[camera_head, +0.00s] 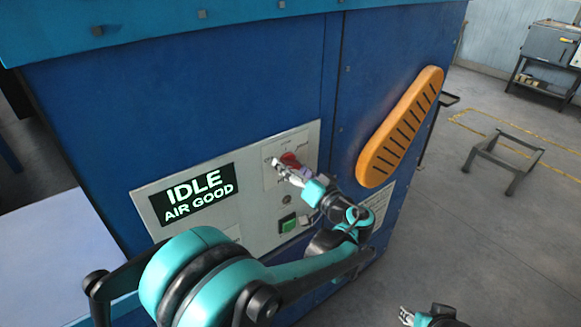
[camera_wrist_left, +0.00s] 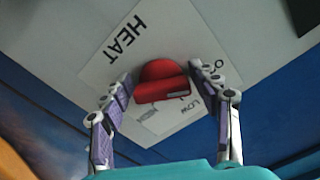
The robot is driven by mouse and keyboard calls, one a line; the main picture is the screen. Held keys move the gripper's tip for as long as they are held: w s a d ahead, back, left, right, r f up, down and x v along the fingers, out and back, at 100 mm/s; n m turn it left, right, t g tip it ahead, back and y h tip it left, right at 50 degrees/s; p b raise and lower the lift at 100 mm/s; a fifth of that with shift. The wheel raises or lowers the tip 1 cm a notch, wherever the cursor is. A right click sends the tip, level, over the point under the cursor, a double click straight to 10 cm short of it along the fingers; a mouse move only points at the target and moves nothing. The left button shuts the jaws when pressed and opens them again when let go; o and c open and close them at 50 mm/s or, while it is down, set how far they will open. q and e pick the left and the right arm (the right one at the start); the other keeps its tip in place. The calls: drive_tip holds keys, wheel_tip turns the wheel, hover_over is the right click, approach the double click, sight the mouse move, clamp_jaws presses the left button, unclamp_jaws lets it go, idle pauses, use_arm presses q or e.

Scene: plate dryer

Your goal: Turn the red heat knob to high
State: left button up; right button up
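The red heat knob (camera_head: 290,160) sits on the grey control panel of the blue machine. In the left wrist view the knob (camera_wrist_left: 162,84) is a round base with a raised bar, with a pale mark near the bar's right end, on the side of the LOW label. The plate reads HEAT. My left gripper (camera_wrist_left: 162,76) has its fingers apart on both sides of the knob, close to it; I cannot tell if they touch. In the head view this gripper (camera_head: 283,170) partly covers the knob. My right gripper (camera_head: 406,316) is at the bottom edge, far from the panel.
A display (camera_head: 197,194) on the panel reads IDLE, AIR GOOD. A green button (camera_head: 288,223) lies below the knob, close to my left wrist. An orange slotted handle (camera_head: 400,127) stands out right of the panel.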

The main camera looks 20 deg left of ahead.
use_arm(q)
drive_tip(key=c, duration=0.6)
drive_tip(key=m, duration=0.5)
drive_tip(key=shift+s+a+r+m+b, duration=0.1)
drive_tip(key=shift+s+m+b, duration=0.05)
drive_tip(key=shift+m+b, duration=0.15)
drive_tip(key=m, duration=0.5)
drive_tip(key=shift+r+m, duration=0.15)
drive_tip(key=shift+m, duration=0.15)
drive_tip(key=m, duration=0.6)
drive_tip(key=shift+r, duration=0.15)
drive_tip(key=m, duration=0.6)
drive_tip(key=shift+r+m, duration=0.15)
drive_tip(key=shift+m, duration=0.15)
